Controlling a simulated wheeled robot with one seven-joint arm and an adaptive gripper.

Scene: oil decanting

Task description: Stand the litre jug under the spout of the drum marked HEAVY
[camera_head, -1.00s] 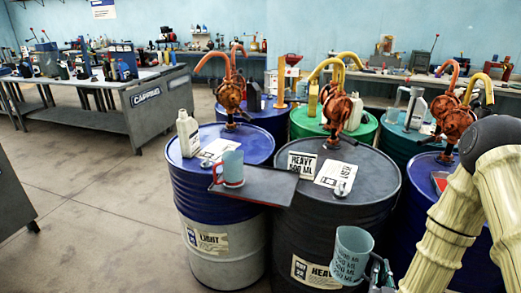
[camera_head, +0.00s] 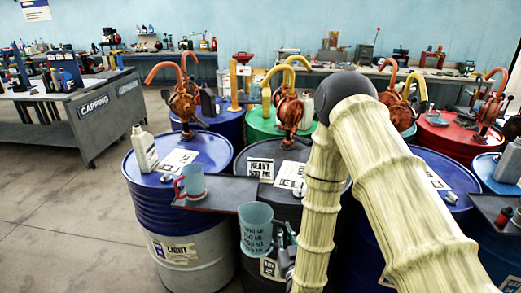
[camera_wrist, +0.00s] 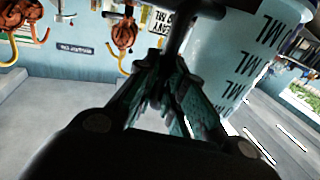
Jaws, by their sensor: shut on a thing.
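The litre jug (camera_head: 255,230), pale blue and see-through with dark ML marks, hangs upright in the head view. My gripper (camera_head: 284,242) is shut on its handle side; the jug fills the upper right of the wrist view (camera_wrist: 232,62). The jaws (camera_wrist: 172,75) close on a dark bar there. The HEAVY drum (camera_head: 245,262) is dark grey, with a pale label and a card on its lid. An orange-red pump (camera_head: 289,108) with a yellow spout (camera_head: 272,78) stands on it. The jug is in front of this drum's left side, lower than its lid. My arm hides the drum's right side.
A dark shelf plate (camera_head: 232,193) juts in front of the drums, close above the held jug. A smaller blue jug with a red handle (camera_head: 193,182) stands on it. The blue LIGHT drum (camera_head: 150,205) carries a pale bottle (camera_head: 144,150). Floor is clear at left.

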